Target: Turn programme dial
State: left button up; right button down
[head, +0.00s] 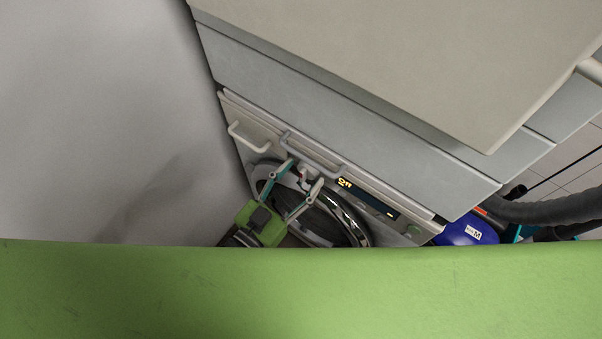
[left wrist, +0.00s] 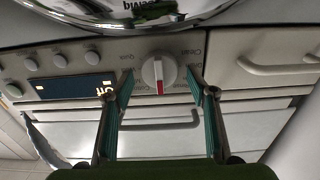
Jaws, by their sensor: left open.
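The programme dial (left wrist: 159,73) is a round white knob with a red mark, on the dryer's front panel in the left wrist view. Its red mark points toward the bottom of that picture, with printed labels around it. My left gripper (left wrist: 163,76) is open, with one finger on each side of the dial; I cannot tell whether they touch it. In the head view my left gripper (head: 302,174) reaches the panel, and the dial (head: 304,181) shows small between its fingertips. The lit display (head: 368,198) is beside the dial and reads "Off" in the left wrist view (left wrist: 72,87). My right gripper is out of view.
The round chrome-rimmed door (head: 330,220) is below the panel. Handles (head: 312,155) project near my left gripper. A grey wall (head: 90,120) stands at the left. A blue vacuum cleaner with a hose (head: 468,232) is at the right. Several small buttons (left wrist: 60,60) flank the display.

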pick_arm(q)
jog(key=shift+w+d, duration=0.2)
jog(key=c, duration=1.1)
